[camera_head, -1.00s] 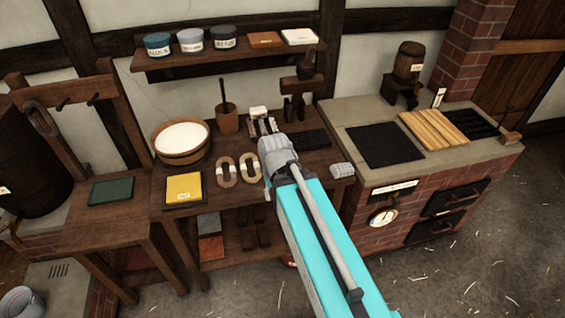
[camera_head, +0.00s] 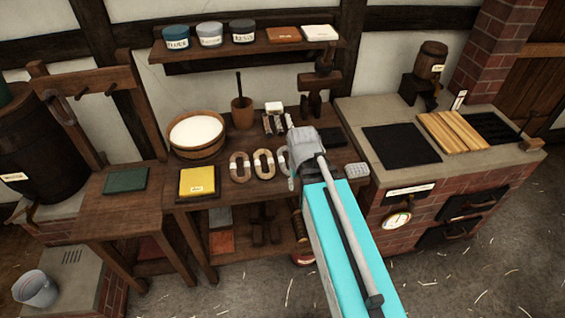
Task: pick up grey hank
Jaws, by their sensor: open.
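Several looped hanks lie in a row on the wooden bench: a brown one (camera_head: 239,167), a pale-banded tan one (camera_head: 263,163), and a third (camera_head: 284,158) at the right end, partly hidden by my gripper. The third looks the greyest, but its colour is hard to tell. My gripper (camera_head: 293,180) is over the bench just right of this third hank. My arm and gripper body hide most of the fingers. It appears empty, and I cannot tell whether it touches the hank.
A yellow pad (camera_head: 197,181), a bowl of white stuff (camera_head: 196,134) and a mortar (camera_head: 242,113) stand on the bench left and behind. A grey block (camera_head: 357,170) lies right of my gripper. The brick stove (camera_head: 440,185) borders the right. A shelf (camera_head: 250,48) hangs above.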

